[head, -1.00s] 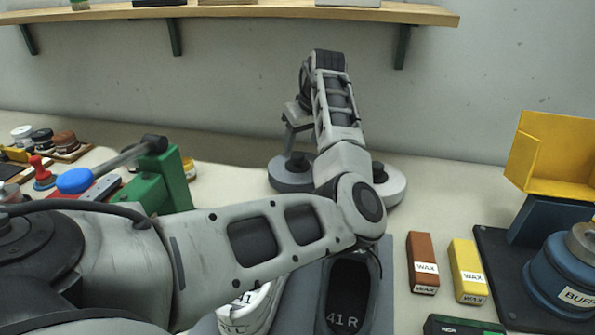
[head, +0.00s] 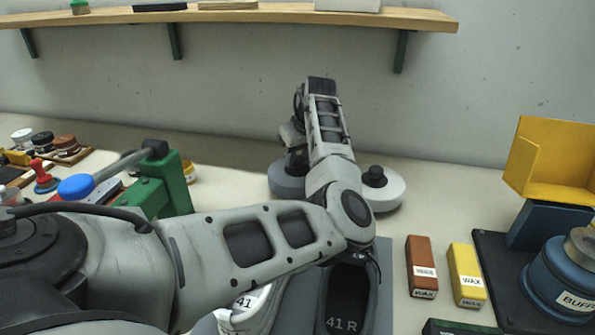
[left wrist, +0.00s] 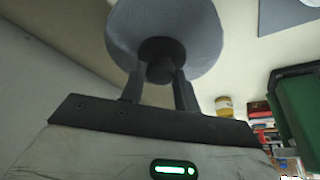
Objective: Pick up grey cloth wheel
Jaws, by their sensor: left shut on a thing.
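The grey cloth wheel (head: 287,182) is at the back of the table, partly hidden behind my left arm in the head view. In the left wrist view the wheel (left wrist: 165,35) is a grey disc with a dark central knob (left wrist: 160,71). My left gripper (left wrist: 160,78) is shut on that knob, one finger on each side. In the head view the left gripper (head: 294,158) is at the wheel's top, its fingertips mostly hidden. I cannot tell whether the wheel still touches the table. My right gripper is not in view.
A white wheel (head: 384,190) with a dark knob stands just right of the grey one. Shoes (head: 345,305) lie on a grey mat in front, under my arm. Wax bars (head: 422,266), a blue buffer (head: 562,275) and a green press (head: 172,185) stand around. A shelf (head: 240,14) hangs above.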

